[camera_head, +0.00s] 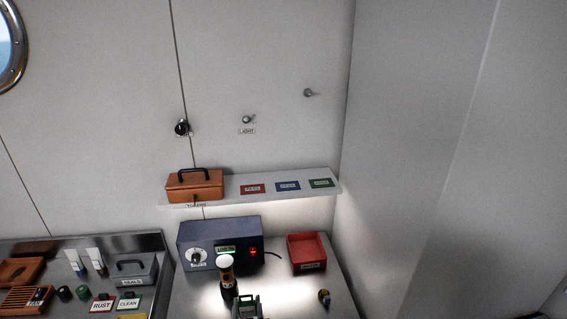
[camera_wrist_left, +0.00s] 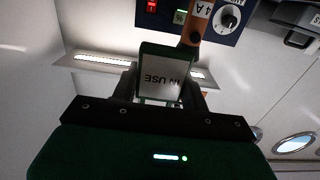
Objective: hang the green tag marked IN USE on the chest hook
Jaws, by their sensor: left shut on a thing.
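The green-edged tag with a white face reading IN USE (camera_wrist_left: 160,72) is between the fingers of my left gripper (camera_wrist_left: 162,95) in the left wrist view. The gripper is shut on it. In the head view my left gripper (camera_head: 247,308) shows only at the bottom edge, in front of the bench. A small grey hook-like peg (camera_head: 308,92) sticks out of the wall above the shelf, bare and well above the gripper. Whether it is the chest hook cannot be told. My right gripper is out of view.
Behind are a blue box with a dial (camera_head: 205,238) and a red tray (camera_head: 306,253). The wall shelf (camera_head: 232,187) holds an orange toolbox (camera_head: 195,186) and coloured labels. The wall above is mostly clear.

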